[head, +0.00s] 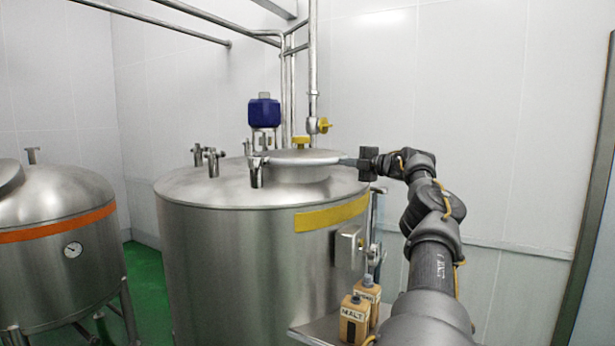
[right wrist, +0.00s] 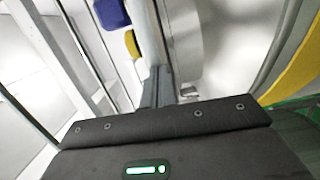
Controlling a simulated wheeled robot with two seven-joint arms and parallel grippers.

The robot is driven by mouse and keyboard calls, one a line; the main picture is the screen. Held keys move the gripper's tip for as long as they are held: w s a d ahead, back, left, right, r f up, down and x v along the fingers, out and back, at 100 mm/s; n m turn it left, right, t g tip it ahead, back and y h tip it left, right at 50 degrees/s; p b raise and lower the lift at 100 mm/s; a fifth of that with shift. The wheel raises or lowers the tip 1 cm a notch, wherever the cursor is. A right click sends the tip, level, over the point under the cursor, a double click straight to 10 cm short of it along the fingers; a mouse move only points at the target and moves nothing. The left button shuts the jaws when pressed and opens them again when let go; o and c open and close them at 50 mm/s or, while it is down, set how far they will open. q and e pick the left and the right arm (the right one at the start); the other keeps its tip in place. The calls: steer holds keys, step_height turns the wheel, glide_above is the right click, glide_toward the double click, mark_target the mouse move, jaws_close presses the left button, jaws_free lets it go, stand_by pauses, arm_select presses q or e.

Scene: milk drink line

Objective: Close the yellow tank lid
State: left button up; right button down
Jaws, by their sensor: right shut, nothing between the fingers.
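The large steel tank with the yellow stripe (head: 200,240) stands in the middle of the head view. Its round steel lid (head: 297,172) lies about flat over the hatch on the tank top; I cannot tell whether it is fully seated. My right gripper (head: 345,161) is shut and empty at the right edge of the lid, touching it or very close. In the right wrist view the shut fingers (right wrist: 160,82) point at the pale curved lid (right wrist: 186,40). My left gripper is not in view.
A blue motor (head: 264,110), a yellow fitting (head: 301,142) and several small valves stand on the tank top. A second tank with an orange stripe (head: 60,228) is at the left.

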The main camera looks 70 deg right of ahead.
stand_by(0.4)
steer(key=b+v, duration=0.8)
steer(key=v, duration=0.2)
steer(key=shift+s, duration=0.3)
